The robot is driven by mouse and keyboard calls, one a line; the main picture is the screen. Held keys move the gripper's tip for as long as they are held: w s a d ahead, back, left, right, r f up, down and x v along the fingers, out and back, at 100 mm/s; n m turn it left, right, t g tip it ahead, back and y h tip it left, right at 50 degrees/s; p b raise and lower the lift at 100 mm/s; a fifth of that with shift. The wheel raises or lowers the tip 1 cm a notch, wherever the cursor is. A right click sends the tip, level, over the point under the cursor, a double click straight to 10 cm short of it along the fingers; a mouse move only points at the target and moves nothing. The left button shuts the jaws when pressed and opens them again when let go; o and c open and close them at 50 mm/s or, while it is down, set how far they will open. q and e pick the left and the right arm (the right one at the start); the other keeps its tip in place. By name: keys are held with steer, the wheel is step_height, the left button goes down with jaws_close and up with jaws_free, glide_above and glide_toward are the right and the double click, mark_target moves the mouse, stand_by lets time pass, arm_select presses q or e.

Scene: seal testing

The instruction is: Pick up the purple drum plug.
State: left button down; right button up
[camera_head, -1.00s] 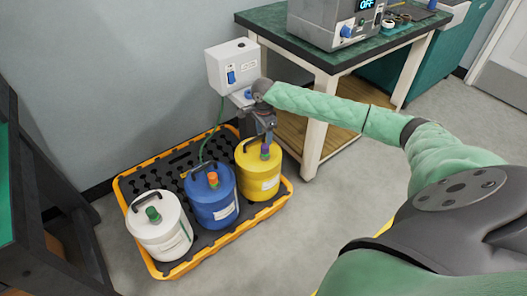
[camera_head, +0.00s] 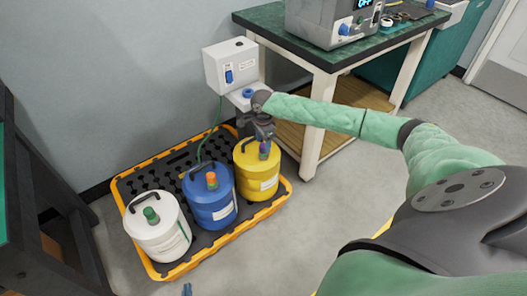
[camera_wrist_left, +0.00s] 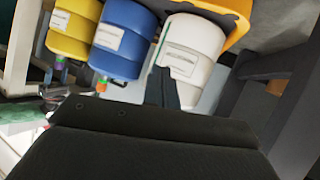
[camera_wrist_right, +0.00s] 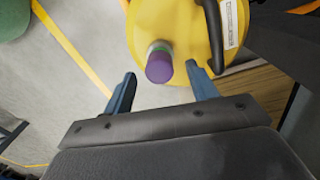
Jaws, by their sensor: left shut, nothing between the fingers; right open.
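The purple drum plug (camera_head: 264,147) stands on top of the yellow drum (camera_head: 258,177) in the tray. In the right wrist view the plug (camera_wrist_right: 159,67) sits on a pale collar, between the lines of my right gripper's blue fingers and slightly beyond their tips. My right gripper (camera_wrist_right: 161,80) is open and empty, above the drum top; in the head view it partly hides the plug. My left gripper (camera_head: 187,289) shows only its fingertips at the bottom edge of the head view. In the left wrist view its fingers (camera_wrist_left: 166,88) are shut and empty.
A blue drum (camera_head: 211,203) with an orange plug and a white drum (camera_head: 160,238) with a green plug stand in the yellow-rimmed tray (camera_head: 265,217). A table (camera_head: 330,62) with a grey device and a white wall box (camera_head: 230,64) are behind. Floor in front is clear.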

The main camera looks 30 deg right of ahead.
mark_target(263, 151)
step_height(263, 151, down, 3)
steer(key=shift+r, duration=0.1)
arm_select(q)
step_height(263, 151, up, 6)
steer(key=w+t, duration=0.2)
steer(key=w, duration=0.1)
steer(key=shift+d+f, duration=0.15)
steer(key=shift+f, duration=0.05)
arm_select(e)
steer(key=c, duration=1.1)
